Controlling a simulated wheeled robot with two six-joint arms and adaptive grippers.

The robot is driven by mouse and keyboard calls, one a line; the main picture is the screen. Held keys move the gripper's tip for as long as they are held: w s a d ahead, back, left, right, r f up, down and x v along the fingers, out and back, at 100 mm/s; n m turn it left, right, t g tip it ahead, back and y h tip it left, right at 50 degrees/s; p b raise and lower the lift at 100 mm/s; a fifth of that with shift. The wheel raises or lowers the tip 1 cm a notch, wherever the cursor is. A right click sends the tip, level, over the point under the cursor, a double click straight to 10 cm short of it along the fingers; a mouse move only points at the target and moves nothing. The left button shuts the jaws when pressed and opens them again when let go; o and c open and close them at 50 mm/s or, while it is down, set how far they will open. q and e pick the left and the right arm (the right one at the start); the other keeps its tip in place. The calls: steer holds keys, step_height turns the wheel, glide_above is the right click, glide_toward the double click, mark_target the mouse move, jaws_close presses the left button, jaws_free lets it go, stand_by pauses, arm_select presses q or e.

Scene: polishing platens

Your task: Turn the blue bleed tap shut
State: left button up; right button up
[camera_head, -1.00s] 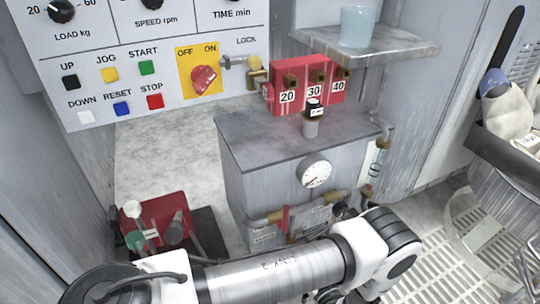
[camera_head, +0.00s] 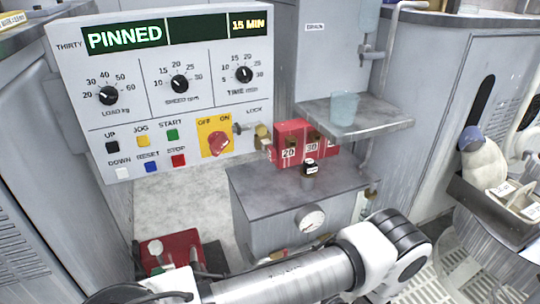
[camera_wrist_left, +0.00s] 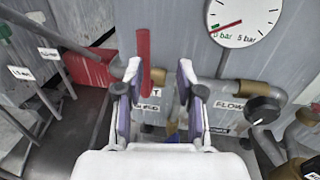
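In the left wrist view a small blue piece (camera_wrist_left: 172,131) shows low between the fingers. It looks like the blue bleed tap, but it is mostly hidden and I cannot tell which way it points. My left gripper (camera_wrist_left: 157,100) is open, its two fingers apart in front of the cabinet pipework, and I see nothing held. A red lever handle (camera_wrist_left: 143,62) stands upright just beyond the fingers. In the head view my own arm covers the lower cabinet front, and the left gripper and tap are hidden. My right gripper is in neither view.
A pressure gauge (camera_wrist_left: 240,18) is above right of the fingers, and it also shows in the head view (camera_head: 310,217). A black knob (camera_wrist_left: 263,110) and brass-ended pipes are at right. The control panel (camera_head: 160,70) reads PINNED. Red numbered blocks (camera_head: 290,150) stand on the cabinet.

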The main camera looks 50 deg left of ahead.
arm_select(q)
steer(key=s+a+r+n+g+h+p, duration=0.1)
steer(key=s+a+r+g+p, duration=0.3)
steer(key=r+p, duration=0.5)
steer(key=s+r+n+g, duration=0.1)
steer(key=s, duration=0.1)
steer(key=shift+s+a+r+p, duration=0.15)
steer(key=shift+s+r+p, duration=0.15)
steer(key=shift+s+r, duration=0.1)
